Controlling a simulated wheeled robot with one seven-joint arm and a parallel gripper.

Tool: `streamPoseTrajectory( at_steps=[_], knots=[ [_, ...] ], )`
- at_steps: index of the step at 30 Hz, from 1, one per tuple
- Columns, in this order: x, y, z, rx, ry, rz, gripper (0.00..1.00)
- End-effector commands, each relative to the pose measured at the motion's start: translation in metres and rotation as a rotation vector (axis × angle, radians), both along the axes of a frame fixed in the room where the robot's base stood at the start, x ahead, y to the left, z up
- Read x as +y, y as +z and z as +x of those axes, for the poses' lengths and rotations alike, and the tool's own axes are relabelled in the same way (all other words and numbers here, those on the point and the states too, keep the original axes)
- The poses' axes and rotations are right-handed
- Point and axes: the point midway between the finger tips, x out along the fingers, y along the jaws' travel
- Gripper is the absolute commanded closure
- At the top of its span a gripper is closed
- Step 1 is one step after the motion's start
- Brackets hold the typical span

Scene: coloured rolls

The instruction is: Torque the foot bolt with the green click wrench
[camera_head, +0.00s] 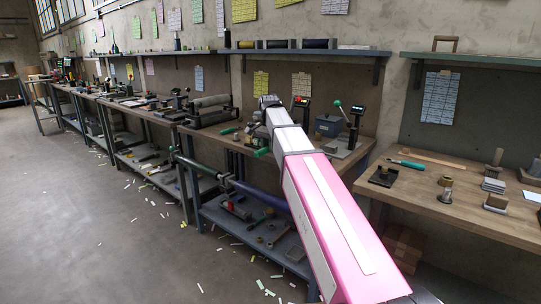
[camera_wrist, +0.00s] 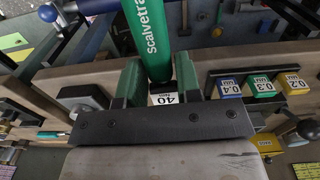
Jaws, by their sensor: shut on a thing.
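My gripper (camera_wrist: 158,88) is shut on the green click wrench (camera_wrist: 150,35) in the wrist view. The wrench's green shaft, with white lettering, runs up between the two fingers and out of the top of the view. A white label reading 40 Nm (camera_wrist: 164,99) shows at its near end. In the head view my gripper (camera_head: 246,140) is over the middle bench, largely behind my arm; I cannot tell the wrench from the green finger parts there. I cannot make out the foot bolt in either view.
Blocks marked 0.4 (camera_wrist: 229,86), 0.3 (camera_wrist: 261,88) and 0.2 (camera_wrist: 292,84) sit at the right in the wrist view. A blue ball (camera_wrist: 48,13) is at top left. In the head view, a lever device (camera_head: 352,130) stands right of my gripper. The right bench (camera_head: 440,215) holds small metal parts.

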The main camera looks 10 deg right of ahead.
Motion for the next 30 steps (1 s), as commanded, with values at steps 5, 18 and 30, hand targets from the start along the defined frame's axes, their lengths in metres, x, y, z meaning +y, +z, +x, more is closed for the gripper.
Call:
streamPoseTrajectory(
  at_steps=[5,18,30],
  knots=[
    [0.0,0.008,0.001,-0.001,0.0,0.0,1.0],
    [0.0,0.024,0.0,0.0,0.0,0.0,1.0],
    [0.0,0.024,0.0,0.0,0.0,0.0,1.0]
  ],
)
